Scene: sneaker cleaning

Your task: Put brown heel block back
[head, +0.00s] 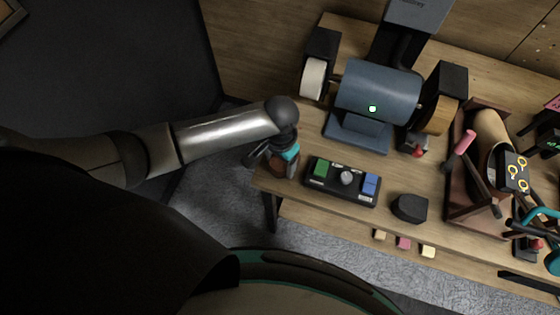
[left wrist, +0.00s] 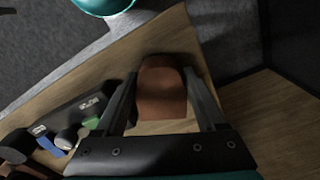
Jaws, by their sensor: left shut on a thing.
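The brown heel block (left wrist: 162,92) is between the two fingers of my left gripper (left wrist: 160,100) in the left wrist view. The fingers are shut on its sides. In the head view my left gripper (head: 272,160) is at the left end of the wooden bench, and the brown block (head: 284,168) shows only partly behind it. The block is over the bench's left corner. I cannot tell whether it touches the bench top. My right gripper is not in view.
A control box (head: 342,181) with a green and a blue button stands just right of the gripper. A black block (head: 409,208) is farther right. The blue grinder (head: 378,95) stands behind. A rack with a shoe form (head: 490,140) stands at the right.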

